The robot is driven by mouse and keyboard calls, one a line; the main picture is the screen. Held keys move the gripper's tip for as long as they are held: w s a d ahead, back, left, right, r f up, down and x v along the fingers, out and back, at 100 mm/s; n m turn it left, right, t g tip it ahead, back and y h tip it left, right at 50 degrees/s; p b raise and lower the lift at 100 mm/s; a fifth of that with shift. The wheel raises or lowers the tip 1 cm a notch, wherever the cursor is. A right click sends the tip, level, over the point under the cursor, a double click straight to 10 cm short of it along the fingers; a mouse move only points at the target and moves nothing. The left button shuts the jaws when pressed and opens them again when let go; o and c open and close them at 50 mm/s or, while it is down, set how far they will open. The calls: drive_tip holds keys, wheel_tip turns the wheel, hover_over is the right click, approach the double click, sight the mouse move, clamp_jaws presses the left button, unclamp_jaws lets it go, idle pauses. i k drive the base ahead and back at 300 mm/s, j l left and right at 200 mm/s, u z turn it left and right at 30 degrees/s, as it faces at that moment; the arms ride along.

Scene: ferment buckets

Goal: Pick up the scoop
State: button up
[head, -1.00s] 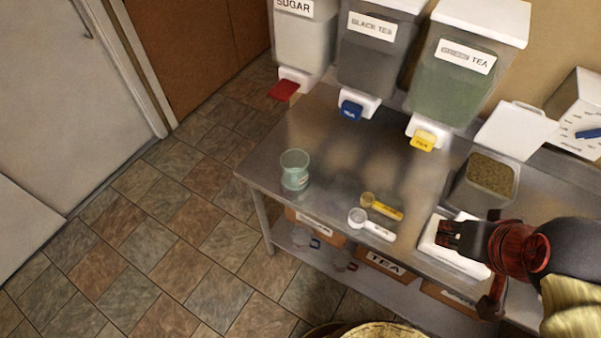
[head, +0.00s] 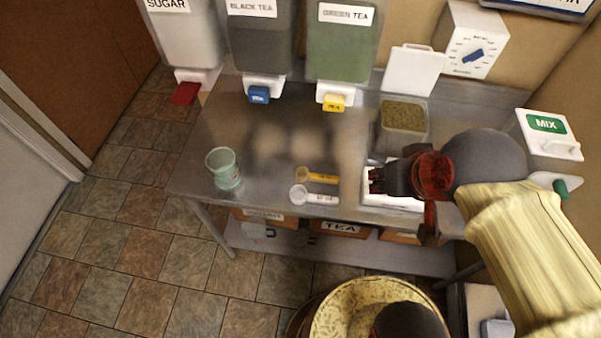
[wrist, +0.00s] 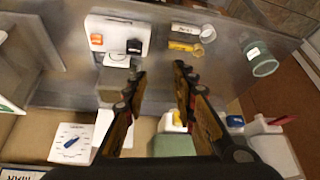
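Two scoops lie side by side near the front of the steel table: a yellow-handled scoop (head: 317,176) and a white-handled scoop (head: 316,197) with a clear round bowl. Both also show in the wrist view, the yellow one (wrist: 185,46) and the white one (wrist: 190,30) at upper right. My gripper (head: 378,180) is over the white scale, to the right of the scoops and apart from them. In the wrist view my gripper (wrist: 159,72) has its fingers spread, with nothing between them.
A green cup (head: 224,169) stands at the table's left. A white scale (head: 395,203) and an open tub of leaves (head: 404,115) are at right. Dispensers labelled sugar (head: 182,40), black tea (head: 259,45) and green tea (head: 343,50) overhang the back. The table's middle is clear.

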sight(302, 174)
drive_tip(key=i+l+u, duration=0.1)
drive_tip(key=u, duration=0.35)
drive_tip(key=l+u, duration=0.25)
drive_tip(key=u, duration=0.15)
drive_tip(key=i+l+u, duration=0.1)
drive_tip(key=l+u, duration=0.15)
drive_tip(key=u, duration=0.2)
